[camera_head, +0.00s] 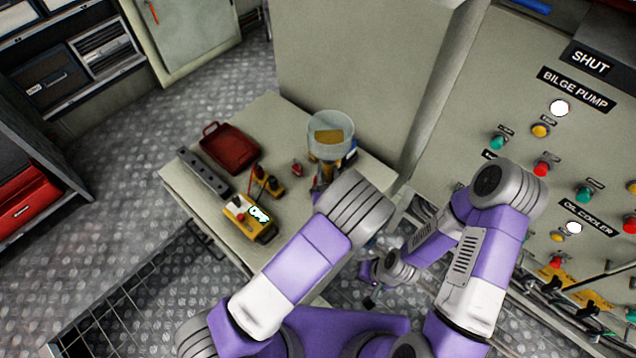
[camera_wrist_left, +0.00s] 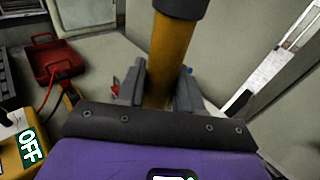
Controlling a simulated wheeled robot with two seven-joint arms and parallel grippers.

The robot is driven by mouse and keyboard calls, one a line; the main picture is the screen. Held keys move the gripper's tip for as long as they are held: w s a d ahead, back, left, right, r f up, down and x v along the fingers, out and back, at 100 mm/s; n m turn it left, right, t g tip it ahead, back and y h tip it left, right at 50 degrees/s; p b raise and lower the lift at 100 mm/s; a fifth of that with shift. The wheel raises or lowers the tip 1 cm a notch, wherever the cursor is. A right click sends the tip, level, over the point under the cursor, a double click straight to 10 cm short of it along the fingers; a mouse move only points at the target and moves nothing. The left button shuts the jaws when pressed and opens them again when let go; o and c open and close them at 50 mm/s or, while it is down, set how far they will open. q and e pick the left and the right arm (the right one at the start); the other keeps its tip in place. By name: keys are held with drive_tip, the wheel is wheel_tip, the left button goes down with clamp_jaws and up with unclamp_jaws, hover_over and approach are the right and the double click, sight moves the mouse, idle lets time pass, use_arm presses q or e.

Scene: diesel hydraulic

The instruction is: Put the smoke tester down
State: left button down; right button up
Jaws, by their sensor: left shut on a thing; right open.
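The smoke tester (camera_head: 330,135) has a clear cup on top and a yellow body. It is over the back right part of the grey-beige table (camera_head: 190,192); I cannot tell whether its base touches the top. My left gripper (camera_head: 322,182) is shut on its yellow shaft, which also shows between the fingers in the left wrist view (camera_wrist_left: 168,60). The tester's lower end is hidden by my arm and gripper. My right gripper (camera_head: 370,290) is open and empty, low beside the table, in front of the control panel.
A red case (camera_head: 229,148), a dark grey strip (camera_head: 203,172) and a yellow box (camera_head: 248,218) are on the table's left half. Small yellow and red items sit between them and the tester. The control panel (camera_head: 520,100) stands on the right. The table's left front corner is bare.

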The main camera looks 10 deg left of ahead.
use_arm(q)
drive_tip(key=shift+f+b, duration=0.8)
drive_tip(key=shift+f, duration=1.6)
drive_tip(key=shift+f, duration=0.15)
drive_tip(key=c, duration=0.7)
unclamp_jaws()
drive_tip(key=shift+c, duration=0.2)
drive_tip(key=s+d+r+p, duration=0.1)
drive_tip(key=s+p, duration=0.1)
drive_tip(key=s, duration=1)
drive_tip(key=shift+d+r, duration=0.35)
drive_tip(key=shift+d, duration=0.05)
drive_tip(key=shift+w, duration=0.1)
